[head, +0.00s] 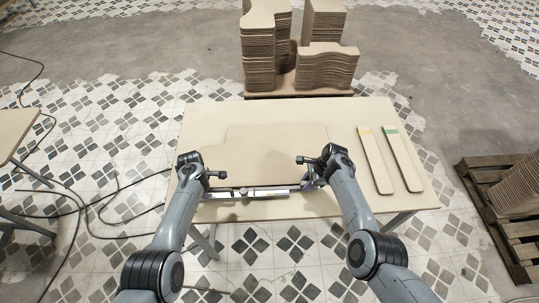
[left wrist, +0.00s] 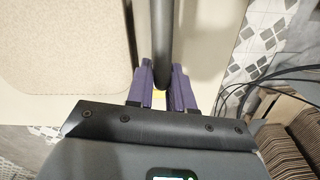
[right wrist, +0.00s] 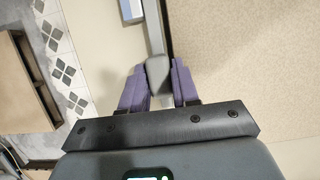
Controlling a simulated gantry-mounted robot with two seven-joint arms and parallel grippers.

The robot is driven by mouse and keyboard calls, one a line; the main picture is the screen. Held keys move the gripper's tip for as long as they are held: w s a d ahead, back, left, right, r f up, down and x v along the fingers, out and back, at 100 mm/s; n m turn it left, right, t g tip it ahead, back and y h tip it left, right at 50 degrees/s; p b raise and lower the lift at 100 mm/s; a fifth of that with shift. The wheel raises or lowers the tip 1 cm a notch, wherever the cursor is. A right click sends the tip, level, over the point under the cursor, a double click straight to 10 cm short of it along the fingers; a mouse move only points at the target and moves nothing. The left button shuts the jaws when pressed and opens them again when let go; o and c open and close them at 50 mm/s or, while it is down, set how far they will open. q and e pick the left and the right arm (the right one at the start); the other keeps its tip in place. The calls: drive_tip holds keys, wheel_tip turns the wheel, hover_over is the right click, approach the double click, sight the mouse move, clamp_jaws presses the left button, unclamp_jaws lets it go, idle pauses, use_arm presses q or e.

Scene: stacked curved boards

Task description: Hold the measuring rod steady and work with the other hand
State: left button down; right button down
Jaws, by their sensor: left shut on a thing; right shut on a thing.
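The measuring rod (head: 248,193) is a long silver-grey bar with a sliding block at its middle. It lies level along the near side of the table. My left gripper (head: 206,190) is shut on the rod's left end, and its purple fingers (left wrist: 160,88) close around a dark bar in the left wrist view. My right gripper (head: 310,183) is shut on the right end, and a grey bar (right wrist: 154,35) sits between its fingers (right wrist: 159,85). A flat curved board (head: 277,147) lies on the table just beyond the rod.
The table (head: 210,118) also bears two pale strips, one with a yellow end (head: 375,165) and one with a green end (head: 403,165). Stacks of curved boards (head: 265,45) stand behind the table. A pallet (head: 500,225) is at the right. Cables lie on the left floor.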

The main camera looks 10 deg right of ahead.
drive_tip(key=shift+d, duration=1.95)
drive_tip(key=shift+s+d, duration=0.1)
drive_tip(key=shift+d, duration=1.4)
drive_tip(key=shift+s+d, duration=0.1)
drive_tip(key=shift+d, duration=1)
drive_tip(key=c, duration=0.9)
unclamp_jaws()
